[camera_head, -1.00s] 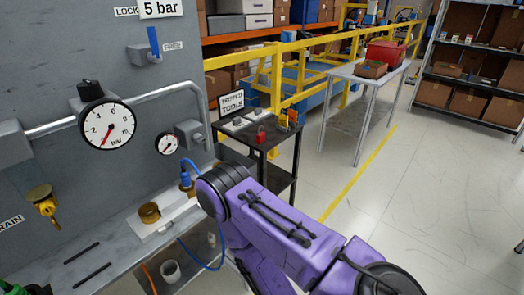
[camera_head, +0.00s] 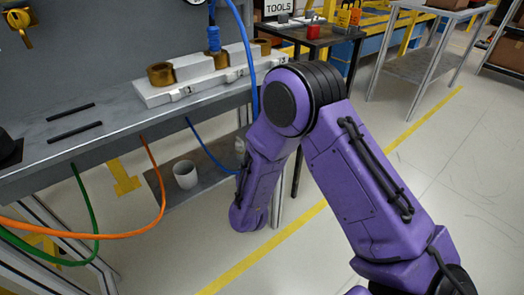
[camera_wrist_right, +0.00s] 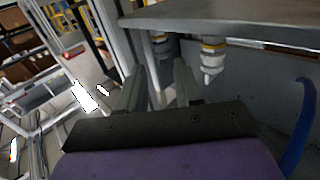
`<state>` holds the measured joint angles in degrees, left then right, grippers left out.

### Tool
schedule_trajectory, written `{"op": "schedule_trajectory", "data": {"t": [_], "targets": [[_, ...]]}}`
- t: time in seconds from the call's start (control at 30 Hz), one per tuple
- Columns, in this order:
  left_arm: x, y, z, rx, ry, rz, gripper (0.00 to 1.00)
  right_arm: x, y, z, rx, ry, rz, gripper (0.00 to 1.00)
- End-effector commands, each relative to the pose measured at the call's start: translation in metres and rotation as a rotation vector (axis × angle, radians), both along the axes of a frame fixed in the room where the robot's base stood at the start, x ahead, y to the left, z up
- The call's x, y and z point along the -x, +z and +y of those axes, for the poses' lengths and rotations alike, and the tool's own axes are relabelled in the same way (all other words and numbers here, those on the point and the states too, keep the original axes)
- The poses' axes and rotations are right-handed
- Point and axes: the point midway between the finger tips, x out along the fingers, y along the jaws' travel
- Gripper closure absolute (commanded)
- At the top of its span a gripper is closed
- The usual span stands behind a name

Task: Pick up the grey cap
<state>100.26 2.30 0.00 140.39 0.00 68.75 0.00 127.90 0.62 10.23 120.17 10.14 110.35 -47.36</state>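I cannot pick out a grey cap with certainty in any current view. In the right wrist view my right gripper (camera_wrist_right: 160,75) has its two dark fingers apart, with nothing visible between them. A pale grey-white fitting with a yellow band (camera_wrist_right: 213,55) hangs from the underside of a grey surface, right of and beyond the fingers. A second banded fitting (camera_wrist_right: 160,42) hangs farther off, past the gap between the fingertips. In the head view my purple right arm bends downward beside the bench, and its gripper is hidden. My left gripper is not in view.
The grey bench (camera_head: 100,125) carries a white block with brass rings (camera_head: 160,74). A white cup (camera_head: 186,175) stands on a low shelf. Blue, green and orange hoses (camera_head: 130,232) hang around the bench front.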

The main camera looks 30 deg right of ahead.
Motion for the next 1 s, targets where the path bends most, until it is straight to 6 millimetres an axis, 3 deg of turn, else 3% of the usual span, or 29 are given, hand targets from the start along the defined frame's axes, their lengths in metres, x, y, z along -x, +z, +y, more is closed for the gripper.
{"op": "schedule_trajectory", "data": {"t": [0.53, 0.8, 0.87, 0.9, 0.93, 1.0], "targets": [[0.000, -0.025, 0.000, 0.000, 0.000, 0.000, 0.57, -0.067, 0.007, -0.056, -0.003, 0.000, 0.002, 0.66], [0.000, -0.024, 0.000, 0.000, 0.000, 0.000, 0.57, -0.072, 0.009, -0.059, 0.000, 0.003, 0.004, 0.66], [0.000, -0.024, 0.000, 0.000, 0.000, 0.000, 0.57, -0.072, 0.009, -0.059, 0.000, 0.003, 0.004, 0.82], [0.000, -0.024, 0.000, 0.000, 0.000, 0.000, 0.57, -0.072, 0.009, -0.059, 0.000, 0.003, 0.004, 0.95], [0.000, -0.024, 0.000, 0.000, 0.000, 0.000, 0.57, -0.072, 0.009, -0.059, 0.000, 0.003, 0.004, 1.00], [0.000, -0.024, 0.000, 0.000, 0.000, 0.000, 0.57, -0.072, 0.009, -0.059, 0.000, 0.003, 0.004, 1.00]]}}
